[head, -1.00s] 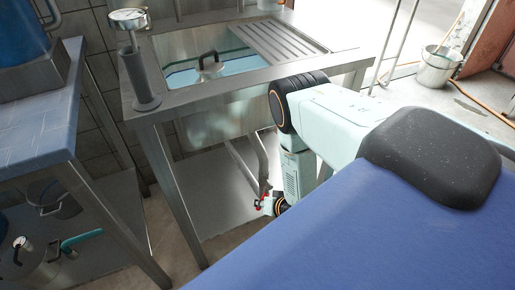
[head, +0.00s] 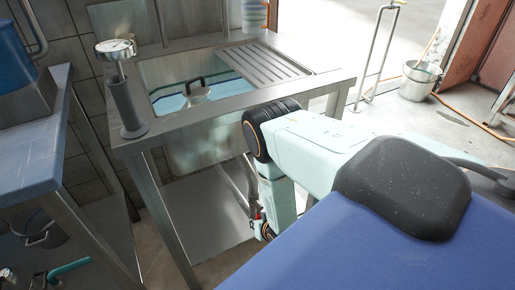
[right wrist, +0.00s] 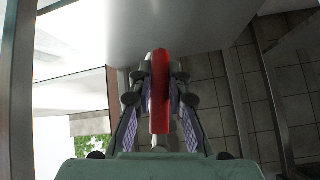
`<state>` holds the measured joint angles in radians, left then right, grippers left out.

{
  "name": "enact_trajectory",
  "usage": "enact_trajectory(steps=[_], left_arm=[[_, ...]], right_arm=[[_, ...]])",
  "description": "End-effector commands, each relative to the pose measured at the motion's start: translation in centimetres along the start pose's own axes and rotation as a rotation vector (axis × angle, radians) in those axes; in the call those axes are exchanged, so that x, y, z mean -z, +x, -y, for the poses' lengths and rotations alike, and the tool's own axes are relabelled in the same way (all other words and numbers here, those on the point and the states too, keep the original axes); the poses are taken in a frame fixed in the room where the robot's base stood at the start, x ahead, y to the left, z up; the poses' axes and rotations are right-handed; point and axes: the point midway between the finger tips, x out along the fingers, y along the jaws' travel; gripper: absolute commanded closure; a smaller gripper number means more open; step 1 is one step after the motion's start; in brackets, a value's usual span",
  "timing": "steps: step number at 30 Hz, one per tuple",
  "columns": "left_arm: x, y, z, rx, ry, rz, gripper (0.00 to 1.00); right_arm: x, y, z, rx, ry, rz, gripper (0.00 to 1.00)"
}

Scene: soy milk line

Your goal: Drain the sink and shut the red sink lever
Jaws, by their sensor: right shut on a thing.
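The steel sink (head: 215,108) stands in the middle of the head view with bluish water (head: 168,103) in its basin. A pale object with a dark handle (head: 196,84) is in the basin. The red sink lever (right wrist: 160,90) fills the middle of the right wrist view. My right gripper (right wrist: 160,68) has its fingers on both sides of the lever and is shut on it. In the head view, my right arm reaches below the sink front beside the drain pipe (head: 236,185); a small bit of red shows there. My left gripper is out of view.
A grey hand-pump-like tool with a gauge (head: 126,100) stands on the sink's left corner. A blue-topped table (head: 30,150) is at left, with a shelf below the sink (head: 205,225). A metal bucket (head: 417,82) and hose are at right.

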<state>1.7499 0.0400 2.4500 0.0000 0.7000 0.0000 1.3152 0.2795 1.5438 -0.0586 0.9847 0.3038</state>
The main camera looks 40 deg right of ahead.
Motion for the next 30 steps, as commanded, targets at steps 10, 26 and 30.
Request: enact_trajectory(steps=[10, 26, 30], left_arm=[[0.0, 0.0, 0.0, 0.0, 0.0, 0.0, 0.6], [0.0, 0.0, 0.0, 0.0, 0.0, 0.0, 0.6], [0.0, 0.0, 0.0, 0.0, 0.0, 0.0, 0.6]], right_arm=[[0.1, 0.0, 0.0, 0.0, 0.002, -0.002, 0.61], [0.0, -1.7, 0.0, 0.0, 0.003, 0.001, 0.6], [0.1, -3.8, 0.0, 0.0, 0.003, 0.001, 0.6]])
